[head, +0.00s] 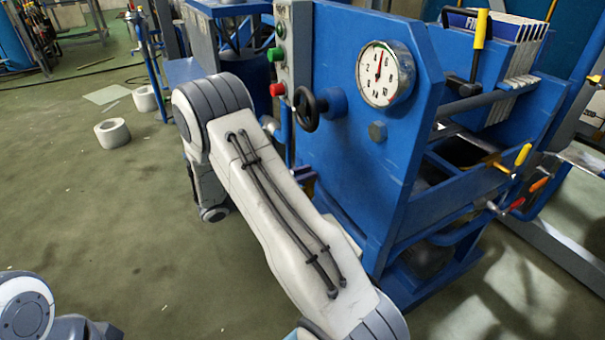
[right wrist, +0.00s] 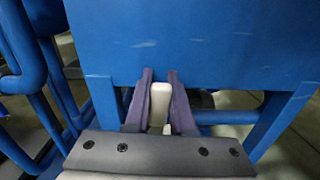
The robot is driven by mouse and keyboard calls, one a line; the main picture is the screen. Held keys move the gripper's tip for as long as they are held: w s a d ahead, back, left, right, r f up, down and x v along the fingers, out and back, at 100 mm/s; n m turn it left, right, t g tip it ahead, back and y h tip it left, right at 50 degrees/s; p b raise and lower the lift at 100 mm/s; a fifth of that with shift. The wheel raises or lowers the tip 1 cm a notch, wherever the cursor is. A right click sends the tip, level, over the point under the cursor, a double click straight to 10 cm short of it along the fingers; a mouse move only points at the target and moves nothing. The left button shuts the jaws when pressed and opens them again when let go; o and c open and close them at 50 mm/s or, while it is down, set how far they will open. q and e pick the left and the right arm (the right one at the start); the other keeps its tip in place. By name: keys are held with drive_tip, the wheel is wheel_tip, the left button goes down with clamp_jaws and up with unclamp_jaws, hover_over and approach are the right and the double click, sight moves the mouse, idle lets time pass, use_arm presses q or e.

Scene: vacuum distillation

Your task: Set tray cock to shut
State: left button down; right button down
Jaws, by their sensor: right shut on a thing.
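My right gripper (right wrist: 160,82) is shut on a pale, upright, block-like handle (right wrist: 160,98) below the front edge of a blue panel. The handle sits between the two purple fingers; I cannot tell for certain that it is the tray cock. In the head view my right gripper (head: 304,176) shows only as a bit of purple beside the blue machine (head: 345,150), mostly hidden behind my right arm. The handle is hidden there. My left gripper is out of view.
The machine carries a pressure gauge (head: 386,74), a black handwheel (head: 308,109) and a button box (head: 283,60). Yellow (head: 523,155), orange (head: 540,184) and red (head: 517,203) handles stick out at its right.

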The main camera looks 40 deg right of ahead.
sight(322, 184)
drive_tip(key=shift+a, duration=0.1)
drive_tip(key=m, duration=0.1)
drive_tip(key=s+m+p, duration=0.1)
drive_tip(key=m, duration=0.1)
drive_tip(key=shift+s+a+f+m+p, duration=0.2)
drive_tip(key=shift+s+m+p, duration=0.1)
drive_tip(key=shift+s, duration=0.05)
drive_tip(key=shift+s+a+f+m, duration=0.1)
drive_tip(key=shift+s+f+m, duration=0.25)
drive_tip(key=shift+m, duration=0.55)
drive_tip(key=m, duration=0.1)
drive_tip(key=s+m, duration=0.1)
drive_tip(key=shift+a+f+m, duration=0.15)
drive_tip(key=shift+f+m, duration=0.2)
drive_tip(key=shift+m, duration=0.05)
drive_tip(key=shift+s+a+f+m+b, duration=0.1)
drive_tip(key=shift+s+f+m+b, duration=0.4)
drive_tip(key=shift+m, duration=1)
drive_tip(key=shift+s+f+m+b, duration=0.1)
drive_tip(key=shift+f+m+b, duration=0.7)
drive_tip(key=shift+m, duration=0.7)
drive_tip(key=shift+s+a+f+m+b, duration=0.1)
drive_tip(key=shift+s+f+m+b, duration=0.35)
drive_tip(key=shift+m, duration=1.05)
drive_tip(key=shift+w+f, duration=0.2)
drive_tip(key=shift+f, duration=0.1)
